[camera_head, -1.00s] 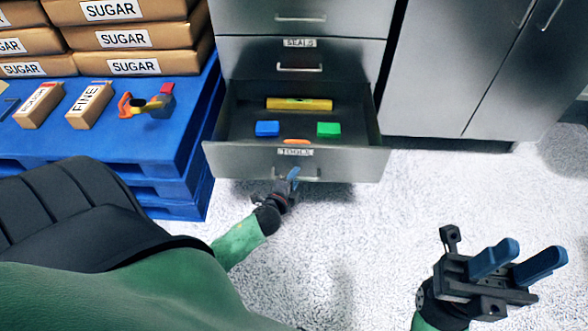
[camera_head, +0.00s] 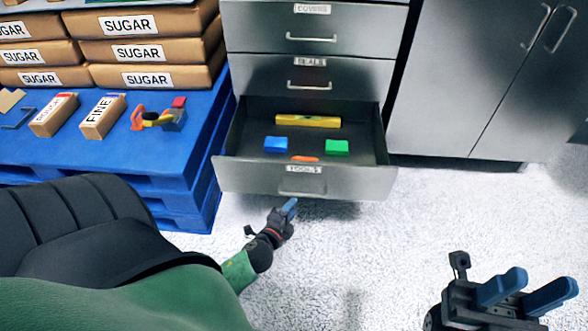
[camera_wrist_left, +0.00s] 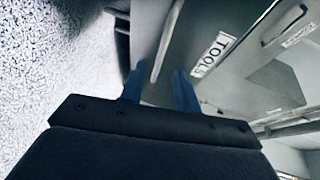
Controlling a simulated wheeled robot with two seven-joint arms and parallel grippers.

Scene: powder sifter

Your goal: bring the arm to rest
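My left gripper (camera_head: 288,209) is just in front of and below the handle of the open TOOLS drawer (camera_head: 247,180), apart from it. In the left wrist view its two blue fingers (camera_wrist_left: 160,90) stand apart with nothing held between them, and the drawer front with the TOOLS label (camera_wrist_left: 214,54) lies beyond. My right gripper (camera_head: 524,292) is at the lower right over the floor, its blue fingers apart and empty.
The drawer holds a yellow bar (camera_head: 308,121), a blue block (camera_head: 278,145), a green block (camera_head: 337,147) and an orange piece (camera_head: 305,158). A blue pallet (camera_head: 185,165) with sugar bags (camera_head: 150,50) stands left. Grey cabinets (camera_head: 465,80) stand right; the floor (camera_head: 370,250) before them is clear.

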